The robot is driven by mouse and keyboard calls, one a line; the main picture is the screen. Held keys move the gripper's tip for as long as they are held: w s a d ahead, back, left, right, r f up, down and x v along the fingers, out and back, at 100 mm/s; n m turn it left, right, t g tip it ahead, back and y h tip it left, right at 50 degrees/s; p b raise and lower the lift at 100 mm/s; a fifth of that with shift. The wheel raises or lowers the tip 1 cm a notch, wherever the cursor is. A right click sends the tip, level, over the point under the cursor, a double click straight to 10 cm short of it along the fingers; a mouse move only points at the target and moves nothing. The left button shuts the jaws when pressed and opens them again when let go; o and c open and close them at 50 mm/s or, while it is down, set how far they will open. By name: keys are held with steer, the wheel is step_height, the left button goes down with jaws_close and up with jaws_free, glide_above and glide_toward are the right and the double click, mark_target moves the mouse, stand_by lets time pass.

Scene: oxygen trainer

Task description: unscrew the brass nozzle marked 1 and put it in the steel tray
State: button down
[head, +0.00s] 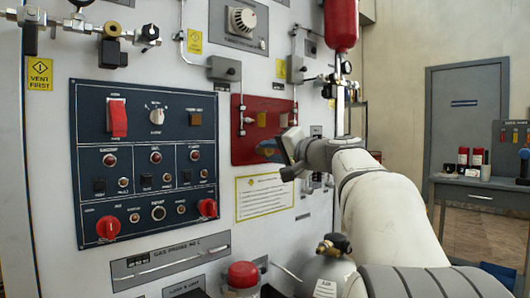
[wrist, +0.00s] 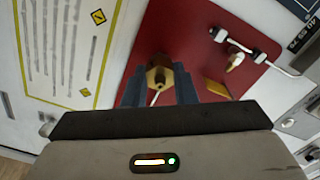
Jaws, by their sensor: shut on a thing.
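A brass hex nozzle (wrist: 157,75) sits between the two dark fingers of my gripper (wrist: 159,90) in the wrist view, in front of the red plate (wrist: 195,35). My gripper is shut on it. I cannot tell whether the nozzle is still seated in the plate, and no number on it is readable. In the head view my gripper (head: 288,150) is at the lower right of the red plate (head: 250,110), and my wrist hides the nozzle. I cannot make out a steel tray in either view.
A pale fitting (wrist: 236,60) with a thin tube stands beside the nozzle. A yellow-bordered sheet (head: 264,197) is below the plate. The dark switch panel (head: 145,160) is to the left. A table (head: 480,196) stands far right.

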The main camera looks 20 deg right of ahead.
mark_target(273, 151)
steer(key=shift+r, duration=0.1)
steer(key=shift+n, duration=1.7)
steer(key=shift+r+n, duration=0.1)
steer(key=shift+n, duration=0.5)
steer(key=c, duration=1.2)
jaws_free()
steer(key=shift+o, duration=0.2)
steer(key=shift+v, duration=1.95)
steer(key=shift+m+p, duration=0.9)
steer(key=shift+m, duration=0.9)
